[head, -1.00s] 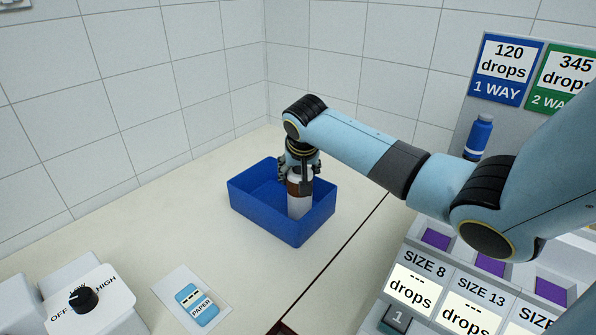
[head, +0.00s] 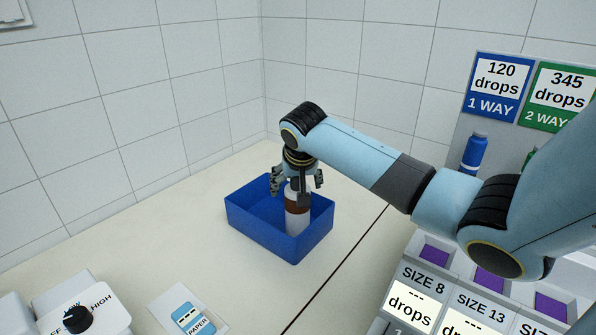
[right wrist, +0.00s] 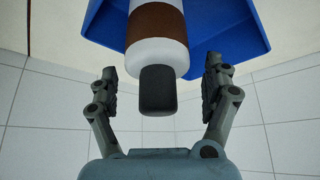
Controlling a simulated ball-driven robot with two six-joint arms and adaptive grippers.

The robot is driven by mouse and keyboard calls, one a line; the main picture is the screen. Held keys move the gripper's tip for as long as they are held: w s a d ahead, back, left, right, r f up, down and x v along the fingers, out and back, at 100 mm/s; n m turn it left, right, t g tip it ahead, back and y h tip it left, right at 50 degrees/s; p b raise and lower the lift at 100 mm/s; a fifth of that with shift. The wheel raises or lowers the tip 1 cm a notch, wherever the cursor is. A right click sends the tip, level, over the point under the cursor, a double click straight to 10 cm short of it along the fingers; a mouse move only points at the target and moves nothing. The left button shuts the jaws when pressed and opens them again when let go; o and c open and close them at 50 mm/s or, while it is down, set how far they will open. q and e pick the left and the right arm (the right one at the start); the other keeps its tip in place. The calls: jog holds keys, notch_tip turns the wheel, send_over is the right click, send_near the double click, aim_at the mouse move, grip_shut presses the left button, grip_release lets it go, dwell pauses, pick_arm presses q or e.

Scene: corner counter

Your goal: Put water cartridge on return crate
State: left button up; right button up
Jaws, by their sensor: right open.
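The water cartridge (head: 297,219) is white with a brown band and a dark cap. It stands about upright inside the blue return crate (head: 253,231), toward the crate's right side. In the right wrist view the cartridge (right wrist: 157,55) points its dark cap at my gripper, with the crate (right wrist: 228,28) behind it. My right gripper (head: 297,184) is open above the cartridge. Its fingers (right wrist: 160,82) stand apart on both sides of the cap, with gaps, and do not touch it. My left gripper is in no view.
A paper card (head: 188,312) lies on the counter at the front. A white box with a dark knob (head: 77,318) is at the lower left. A rack with size labels (head: 411,304) and a blue bottle (head: 474,152) stand at the right. Tiled walls close the back.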

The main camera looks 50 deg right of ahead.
jog(key=v, duration=0.9)
jog(key=shift+r, duration=0.2)
jog(key=shift+s, duration=0.1)
jog(key=shift+a, duration=0.15)
